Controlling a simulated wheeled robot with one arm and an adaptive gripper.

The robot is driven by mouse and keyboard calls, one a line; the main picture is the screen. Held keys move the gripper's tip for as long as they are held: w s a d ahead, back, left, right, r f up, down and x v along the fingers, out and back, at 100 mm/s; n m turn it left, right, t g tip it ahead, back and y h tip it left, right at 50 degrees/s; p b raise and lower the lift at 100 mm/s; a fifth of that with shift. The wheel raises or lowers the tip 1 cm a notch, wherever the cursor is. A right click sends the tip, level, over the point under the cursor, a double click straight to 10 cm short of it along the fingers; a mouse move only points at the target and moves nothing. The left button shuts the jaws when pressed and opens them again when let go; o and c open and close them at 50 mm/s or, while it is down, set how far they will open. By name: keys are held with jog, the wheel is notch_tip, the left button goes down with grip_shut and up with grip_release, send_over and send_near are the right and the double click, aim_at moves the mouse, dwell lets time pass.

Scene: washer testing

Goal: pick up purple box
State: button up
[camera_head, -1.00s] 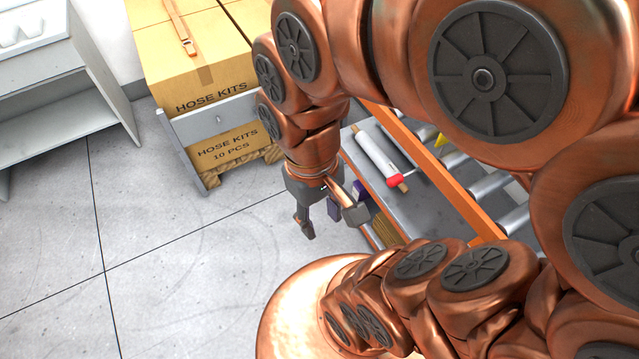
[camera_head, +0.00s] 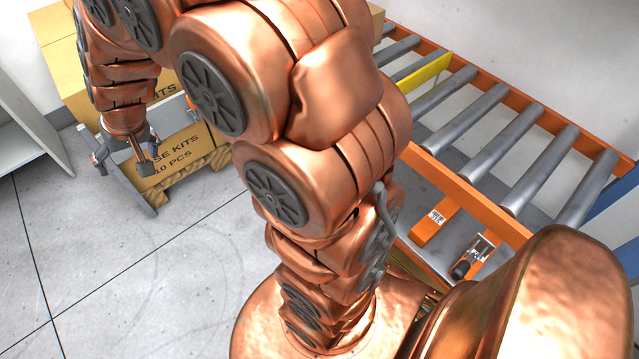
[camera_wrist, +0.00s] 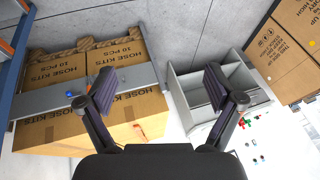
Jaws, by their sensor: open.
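I cannot make out the purple box in either current view. In the head view my gripper (camera_head: 122,157) hangs at the upper left, in front of the hose kit cartons. In the wrist view my gripper (camera_wrist: 160,88) shows two dark, purplish finger pads spread wide apart. Nothing is between them. Much of the lower conveyor shelf (camera_head: 430,262) is hidden behind my arm in the head view.
Cardboard hose kit cartons (camera_head: 185,148) stand by a grey panel; they also fill the left of the wrist view (camera_wrist: 62,135). An orange roller conveyor (camera_head: 455,172) is at right. A grey shelf unit (camera_wrist: 190,98) stands beyond the fingers. Floor (camera_head: 110,270) at lower left is clear.

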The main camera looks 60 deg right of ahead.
jog(key=w+d+f+m+t+h+b, duration=0.2)
jog(key=w+d+f+b, duration=0.2)
jog(key=w+d+f, duration=0.5)
jog(key=w+d+f+m+t+h+b, duration=0.25)
jog(key=w+d+f+b, duration=0.35)
jog(key=w, duration=0.6)
jog(key=w+d+f+m+h+b, duration=0.2)
jog(key=d+f+m+h+b, duration=0.1)
jog(key=d+f, duration=0.55)
jog(key=w+d+f+m+h+b, duration=0.2)
jog(key=d+f+h+b, duration=0.1)
jog(key=d+f, duration=0.55)
jog(key=s+d+f+m+g+h+b, duration=0.25)
jog(key=s+d+f+b, duration=0.2)
jog(key=d+f, duration=0.35)
jog(key=s+d+f+m+g+h+b, duration=0.25)
jog(key=s+d+f, duration=0.35)
jog(key=f, duration=0.5)
jog(key=s+d+f+m+g+h+b, duration=0.2)
jog(key=s+d+f+g+b, duration=0.15)
jog(key=s+f, duration=0.45)
jog(key=s+d+f+m+g+h+b, duration=0.1)
jog(key=s+d+f+g+h+b, duration=0.15)
jog(key=s+f+g, duration=0.55)
jog(key=s+d+r+t+b, duration=0.2)
jog(key=s+d+b, duration=0.2)
jog(key=d, duration=0.3)
jog(key=shift+s+y+b, duration=0.3)
jog(key=shift+s+b, duration=0.05)
jog(key=shift+s, duration=0.1)
